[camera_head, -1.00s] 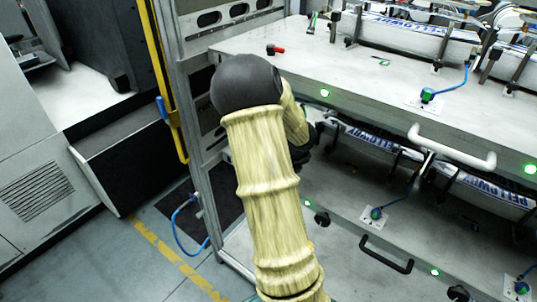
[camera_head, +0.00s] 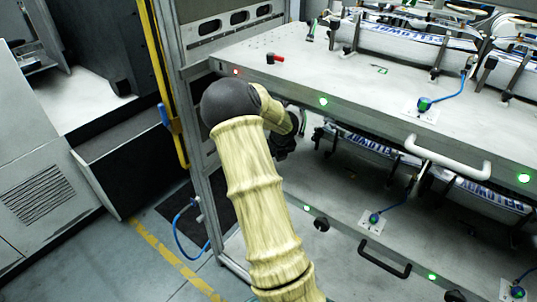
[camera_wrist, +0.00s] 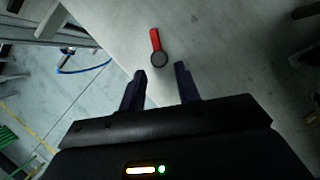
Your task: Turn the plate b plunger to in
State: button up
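A plunger with a red lever and a dark round knob (camera_wrist: 158,58) lies just ahead of my gripper (camera_wrist: 160,72) in the wrist view. It stands on a grey plate (camera_wrist: 205,55). My gripper is open, its two dark fingers apart with nothing between them. The knob is just beyond the fingertips, roughly between them and apart from them. In the head view, a similar red and black plunger (camera_head: 274,58) sits on the upper plate (camera_head: 300,72) near its left end. My arm hides my fingers and part of the lower plate (camera_head: 335,245) there. I cannot tell which plate is plate b.
The upper plate has a white handle (camera_head: 447,157), and the lower one a black handle (camera_head: 385,260). Green lights (camera_head: 323,101) and a red light (camera_head: 235,71) show on the upper front edge. A metal frame post (camera_head: 205,170) stands left.

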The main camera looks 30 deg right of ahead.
jog(key=w, duration=0.2)
jog(key=shift+w+d, duration=0.25)
jog(key=shift+w, duration=0.05)
jog(key=shift+x, duration=1.1)
jog(key=shift+w+d+f, duration=0.1)
jog(key=shift+w+f, duration=0.25)
jog(key=shift+f, duration=0.1)
grip_shut()
